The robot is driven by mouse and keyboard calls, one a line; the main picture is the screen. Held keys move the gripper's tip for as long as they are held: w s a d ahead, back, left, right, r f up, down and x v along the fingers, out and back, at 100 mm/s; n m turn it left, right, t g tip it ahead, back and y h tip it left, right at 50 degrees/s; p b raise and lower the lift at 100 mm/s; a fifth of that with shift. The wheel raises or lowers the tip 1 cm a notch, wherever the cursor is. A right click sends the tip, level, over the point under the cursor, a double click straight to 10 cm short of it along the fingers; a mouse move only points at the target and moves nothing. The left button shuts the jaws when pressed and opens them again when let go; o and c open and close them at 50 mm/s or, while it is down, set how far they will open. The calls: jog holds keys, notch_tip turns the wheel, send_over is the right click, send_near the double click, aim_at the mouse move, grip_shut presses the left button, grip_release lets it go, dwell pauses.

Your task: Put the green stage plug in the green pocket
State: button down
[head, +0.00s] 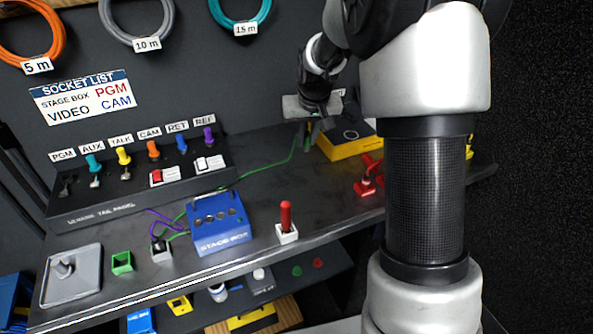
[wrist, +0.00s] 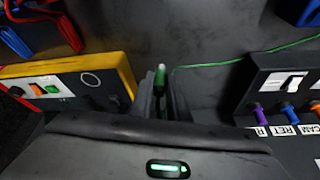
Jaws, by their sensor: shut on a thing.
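The green stage plug (wrist: 160,76) stands between my gripper's fingers in the wrist view. My gripper (head: 307,136) is shut on it near the back of the bench in the head view, where the plug is mostly hidden by the fingers. A green cable (head: 270,172) runs from there back toward the blue stage box (head: 221,223). The green pocket (head: 122,262), a small open square holder, sits at the front left of the bench and looks empty. My gripper is far behind and to the right of it.
A grey tray (head: 72,275) lies left of the pocket, and a dark plug in a pale holder (head: 161,250) stands to its right. A red plug (head: 286,215) stands upright mid-front. A yellow box (head: 345,143) is beside my gripper. The tail panel (head: 140,180) runs along the back left.

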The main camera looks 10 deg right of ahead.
notch_tip(320, 180, down, 8)
jog(key=shift+r+b, duration=0.1)
jog(key=shift+b, duration=0.6)
jog(key=shift+f, duration=0.3)
jog(key=c, duration=1.7)
grip_release()
jog(key=shift+r, duration=0.1)
jog(key=shift+r, duration=0.1)
